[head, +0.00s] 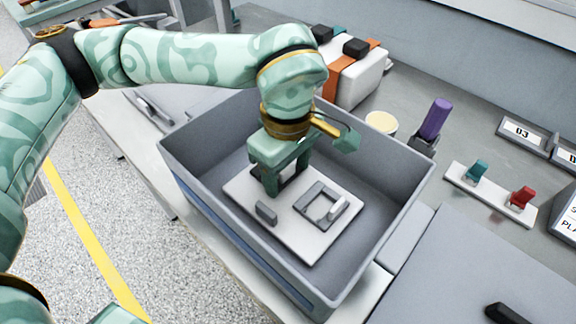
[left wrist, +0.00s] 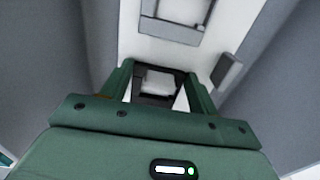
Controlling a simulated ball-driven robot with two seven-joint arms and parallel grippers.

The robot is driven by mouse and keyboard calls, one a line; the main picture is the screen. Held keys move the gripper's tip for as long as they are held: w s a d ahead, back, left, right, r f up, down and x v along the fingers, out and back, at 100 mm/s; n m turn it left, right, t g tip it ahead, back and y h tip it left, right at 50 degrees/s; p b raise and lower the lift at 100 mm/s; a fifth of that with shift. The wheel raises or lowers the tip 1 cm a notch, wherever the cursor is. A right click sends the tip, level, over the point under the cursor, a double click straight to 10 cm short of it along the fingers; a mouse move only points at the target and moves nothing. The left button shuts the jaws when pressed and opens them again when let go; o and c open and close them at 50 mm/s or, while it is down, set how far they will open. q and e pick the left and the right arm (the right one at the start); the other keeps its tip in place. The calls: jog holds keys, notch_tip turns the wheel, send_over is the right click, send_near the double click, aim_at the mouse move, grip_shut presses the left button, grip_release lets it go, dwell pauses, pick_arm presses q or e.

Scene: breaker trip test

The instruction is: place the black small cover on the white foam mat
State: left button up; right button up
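The white foam mat (head: 310,243) lies on the floor of a grey bin (head: 357,262); it also shows in the left wrist view (left wrist: 125,40). My left gripper (head: 285,185) points down into the bin at the mat's far left part. In the left wrist view its fingers (left wrist: 158,75) stand on both sides of a small dark piece with a pale middle, which looks like the black small cover (left wrist: 157,101). Both fingertips seem to touch it. Whether it rests on the mat or hangs just above it cannot be told. My right gripper is not in view.
A grey square frame (head: 303,202) and a small dark grey block (head: 266,213) sit on the mat. The bin walls surround the gripper closely. Right of the bin are a purple-handled item (head: 436,118), a white strip with teal and red switches (head: 490,193), and a white-and-orange case (head: 360,80).

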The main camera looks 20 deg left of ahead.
aim_at(288, 168)
pick_arm(q)
jog(key=o, duration=0.3)
jog(key=shift+o, duration=0.2)
notch_tip(288, 168, up, 12)
jog(key=p, duration=0.5)
jog(key=shift+r, duration=0.15)
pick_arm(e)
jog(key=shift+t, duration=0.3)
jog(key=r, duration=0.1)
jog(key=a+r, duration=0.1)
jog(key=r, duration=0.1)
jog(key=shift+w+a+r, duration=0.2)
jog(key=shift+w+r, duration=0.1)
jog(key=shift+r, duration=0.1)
